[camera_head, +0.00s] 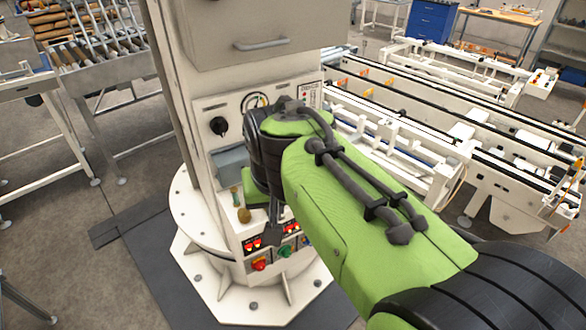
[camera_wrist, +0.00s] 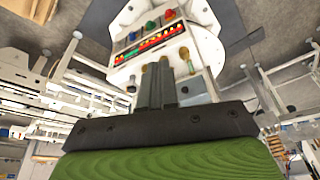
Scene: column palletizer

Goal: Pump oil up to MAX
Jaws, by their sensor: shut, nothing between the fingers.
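The white column (camera_head: 205,160) carries a control panel on its front, which also shows upside down in the wrist view (camera_wrist: 200,30). A small yellowish-green tube (camera_head: 235,197) and an amber knob-like part (camera_head: 243,215) sit low on the panel. In the wrist view an amber round end (camera_wrist: 183,53) stands on a grey stem just right of my fingertips. My gripper (camera_wrist: 155,68) is shut and empty, its fingers pointing at the panel. Another amber bit (camera_wrist: 164,59) shows right at the fingertips; contact cannot be told. No MAX mark is readable.
A grey box (camera_head: 231,161), a black rotary knob (camera_head: 218,126) and a gauge (camera_head: 256,100) are on the panel. Red (camera_head: 260,264) and green (camera_head: 285,251) controls sit below. Conveyors (camera_head: 390,150) stand right; a roller table (camera_head: 100,70) stands left.

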